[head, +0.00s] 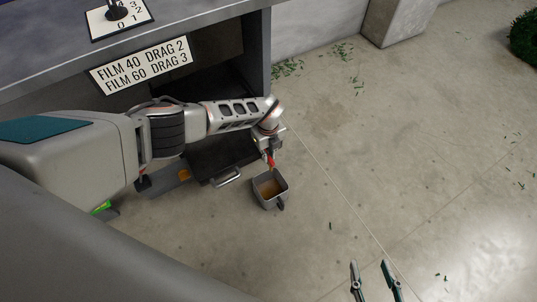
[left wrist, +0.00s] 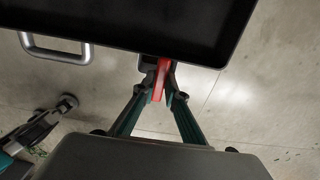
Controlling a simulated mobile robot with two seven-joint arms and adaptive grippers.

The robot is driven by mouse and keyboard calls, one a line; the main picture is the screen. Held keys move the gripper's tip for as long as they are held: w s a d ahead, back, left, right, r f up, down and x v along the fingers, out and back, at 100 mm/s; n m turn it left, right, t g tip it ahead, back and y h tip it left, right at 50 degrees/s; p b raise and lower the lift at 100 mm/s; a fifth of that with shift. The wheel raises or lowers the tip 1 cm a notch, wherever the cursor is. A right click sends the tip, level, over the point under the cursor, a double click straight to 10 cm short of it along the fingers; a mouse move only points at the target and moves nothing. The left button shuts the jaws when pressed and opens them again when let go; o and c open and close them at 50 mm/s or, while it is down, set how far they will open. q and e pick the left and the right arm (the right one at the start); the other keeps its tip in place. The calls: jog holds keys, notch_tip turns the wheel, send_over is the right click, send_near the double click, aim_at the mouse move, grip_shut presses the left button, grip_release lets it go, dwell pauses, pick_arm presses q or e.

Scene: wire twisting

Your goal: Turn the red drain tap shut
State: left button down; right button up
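The red drain tap (head: 270,161) shows as a small red piece just above a grey square cup (head: 283,190) on the floor with brown liquid in it. In the left wrist view the red tap (left wrist: 159,79) stands under the edge of a dark tray. My left gripper (head: 269,153) is at the tap. In the left wrist view its two fingers (left wrist: 163,92) close in on both sides of the red lever and appear to touch it. My right gripper (head: 372,268) is open and empty at the bottom of the head view, well away from the tap.
The dark tray (head: 222,154) with a metal handle (head: 227,178) sits low in front of a grey cabinet (head: 257,50). The handle (left wrist: 55,50) also shows in the left wrist view. A sign (head: 140,65) hangs on the cabinet edge. The floor to the right is mostly clear.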

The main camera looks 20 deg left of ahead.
dwell(0.4)
pick_arm(q)
jog(key=m, duration=0.4)
jog(key=shift+f+m, duration=0.1)
jog(key=shift+m, duration=0.3)
jog(key=m, duration=0.5)
jog(key=shift+s+m, duration=0.1)
jog(key=shift+m, duration=0.2)
jog(key=m, duration=0.3)
jog(key=shift+m, duration=0.3)
jog(key=m, duration=0.3)
jog(key=shift+b, duration=0.35)
jog(key=shift+m, duration=0.4)
pick_arm(e)
jog(key=shift+w+a+r, duration=0.1)
jog(key=shift+a+r, duration=0.1)
jog(key=shift+a, duration=0.05)
jog(key=shift+f, duration=0.1)
